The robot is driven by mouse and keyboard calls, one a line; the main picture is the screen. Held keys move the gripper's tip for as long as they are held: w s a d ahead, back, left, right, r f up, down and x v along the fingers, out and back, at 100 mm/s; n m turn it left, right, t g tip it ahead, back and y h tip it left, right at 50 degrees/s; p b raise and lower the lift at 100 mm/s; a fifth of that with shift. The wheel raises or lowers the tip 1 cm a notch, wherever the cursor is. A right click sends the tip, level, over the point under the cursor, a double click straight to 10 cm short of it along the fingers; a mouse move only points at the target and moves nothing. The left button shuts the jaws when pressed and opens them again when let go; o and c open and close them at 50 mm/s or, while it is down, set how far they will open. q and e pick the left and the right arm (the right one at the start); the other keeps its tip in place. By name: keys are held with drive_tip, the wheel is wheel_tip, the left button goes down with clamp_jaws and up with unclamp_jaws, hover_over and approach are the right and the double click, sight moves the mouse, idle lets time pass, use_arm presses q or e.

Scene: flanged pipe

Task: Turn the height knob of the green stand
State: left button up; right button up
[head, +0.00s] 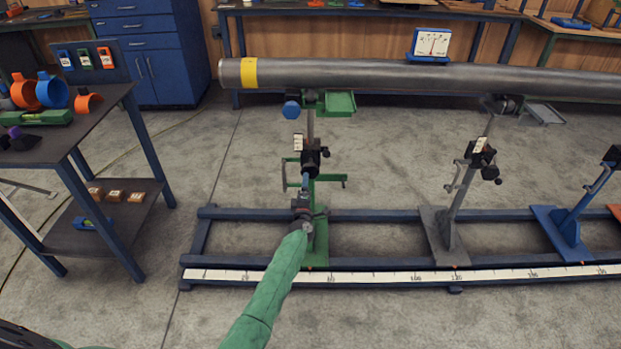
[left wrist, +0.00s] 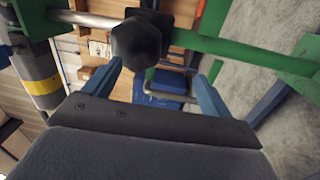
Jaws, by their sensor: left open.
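The green stand (head: 317,225) stands upright on the blue rail frame and carries the left end of the grey pipe. A black knob (head: 311,171) sits partway up its post, and it also shows as a dark faceted knob in the left wrist view (left wrist: 137,43). My left gripper (head: 305,180) reaches up to it from below and in front. Its blue fingers (left wrist: 157,72) are open, spread to either side of the knob, near its front. I cannot tell whether they touch it. My right gripper is not in view.
The grey pipe (head: 350,76) with a yellow band lies across several stands, including a grey one (head: 444,225) and a blue one (head: 562,232). A dial gauge (head: 432,45) sits on the pipe. A dark side table (head: 100,110) with parts stands at left.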

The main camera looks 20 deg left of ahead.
sight(310, 167)
use_arm(q)
drive_tip(key=r+n, duration=0.1)
drive_tip(key=n, duration=0.3)
drive_tip(key=d+r+n, duration=0.1)
drive_tip(key=r+n, duration=0.1)
drive_tip(key=n, duration=0.3)
drive_tip(key=d+r+n+b, duration=0.1)
drive_tip(key=n, duration=0.3)
drive_tip(key=shift+w+d+r+n+g, duration=0.1)
drive_tip(key=shift+w+r+n+g, duration=0.05)
drive_tip(key=shift+r+n+g, duration=0.2)
drive_tip(key=n, duration=0.3)
drive_tip(key=shift+f+n+g, duration=0.25)
drive_tip(key=shift+n, duration=0.1)
drive_tip(key=shift+a+n, duration=0.2)
drive_tip(key=shift+n, duration=0.8)
drive_tip(key=shift+b+x, duration=0.4)
drive_tip(key=shift+x, duration=3.5)
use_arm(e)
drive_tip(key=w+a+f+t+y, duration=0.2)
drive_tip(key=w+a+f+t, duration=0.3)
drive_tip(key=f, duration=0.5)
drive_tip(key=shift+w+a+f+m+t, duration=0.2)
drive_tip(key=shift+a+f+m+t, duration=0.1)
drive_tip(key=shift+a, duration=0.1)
